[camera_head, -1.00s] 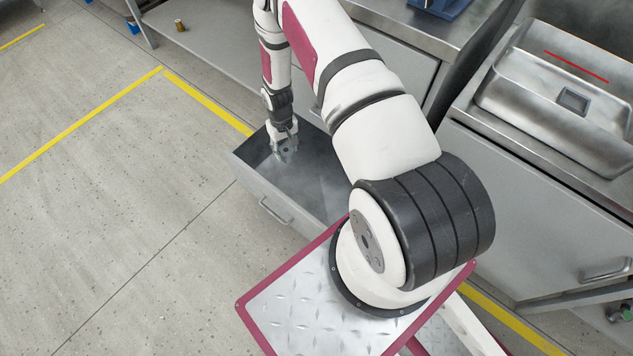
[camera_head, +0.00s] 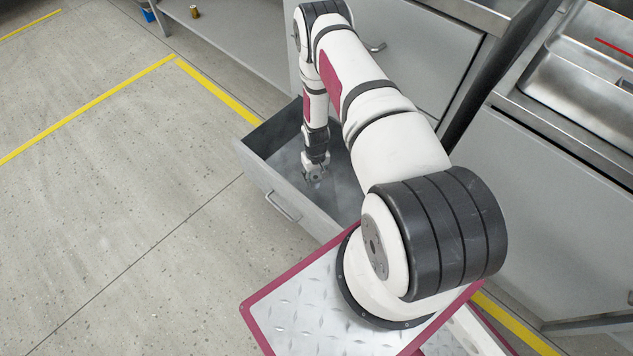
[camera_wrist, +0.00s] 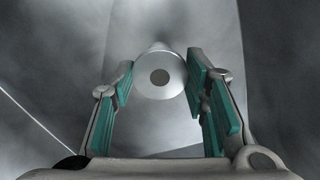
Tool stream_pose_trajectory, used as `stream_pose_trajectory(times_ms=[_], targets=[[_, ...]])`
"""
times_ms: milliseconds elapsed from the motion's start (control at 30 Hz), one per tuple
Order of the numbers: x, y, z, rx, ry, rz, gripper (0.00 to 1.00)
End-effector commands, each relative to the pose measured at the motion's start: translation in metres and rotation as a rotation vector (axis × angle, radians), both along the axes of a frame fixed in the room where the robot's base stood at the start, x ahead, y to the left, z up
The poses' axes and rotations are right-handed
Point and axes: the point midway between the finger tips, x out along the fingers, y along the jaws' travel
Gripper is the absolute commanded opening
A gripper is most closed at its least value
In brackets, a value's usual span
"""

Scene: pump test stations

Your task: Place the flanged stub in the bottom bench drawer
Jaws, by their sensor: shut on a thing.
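The open bench drawer (camera_head: 268,178) is pulled out from the grey bench, with its handle facing the lower left. My gripper (camera_head: 315,174) points down inside the drawer, below its rim. In the wrist view my gripper (camera_wrist: 160,88) has its green-padded fingers on both sides of a round grey metal piece with a dark centre hole, the flanged stub (camera_wrist: 161,76), and is shut on it. The stub also shows small at the fingertips in the head view (camera_head: 315,177). I cannot tell whether it touches the drawer floor.
A closed upper drawer front (camera_head: 420,60) is above the open drawer. A stainless sink unit (camera_head: 570,75) stands at the right. The floor (camera_head: 120,180) left of the drawer is clear, with yellow lines. A small brass-coloured part (camera_head: 195,12) lies on a low shelf.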

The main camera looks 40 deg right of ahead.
Motion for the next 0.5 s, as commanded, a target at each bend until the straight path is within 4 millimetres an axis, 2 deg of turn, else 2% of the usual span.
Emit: stream_pose_trajectory(times_ms=[300,500], targets=[[0.0,0.0,-0.037,0.0,-0.001,0.0,0.04],[0.0,0.0,-0.036,0.0,-0.001,0.0,0.04]])
